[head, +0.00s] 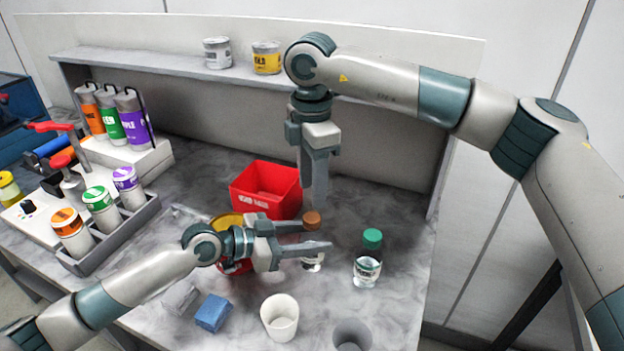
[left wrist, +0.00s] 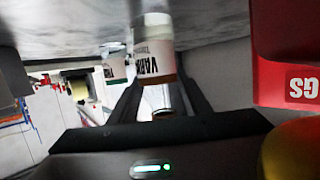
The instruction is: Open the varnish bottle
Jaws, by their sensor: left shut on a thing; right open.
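The varnish bottle (head: 312,262) stands on the worktop with a brown cap (head: 312,220) on top. My left gripper (head: 318,249) comes in level from the left and is shut on the bottle's body below the cap. In the left wrist view the bottle (left wrist: 156,62), with part of its "VARN" label readable, sits between the fingers. My right gripper (head: 316,198) points down right above the cap and is open. Its fingers are seen edge-on, so I cannot tell whether they touch the cap.
A clear bottle with a green cap (head: 367,268) stands to the right. A white cup (head: 280,318), a grey cup (head: 351,338) and a blue block (head: 213,312) are in front. A red bin (head: 266,204) is behind; a yellow-topped can (head: 226,220) is partly hidden by my left arm.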

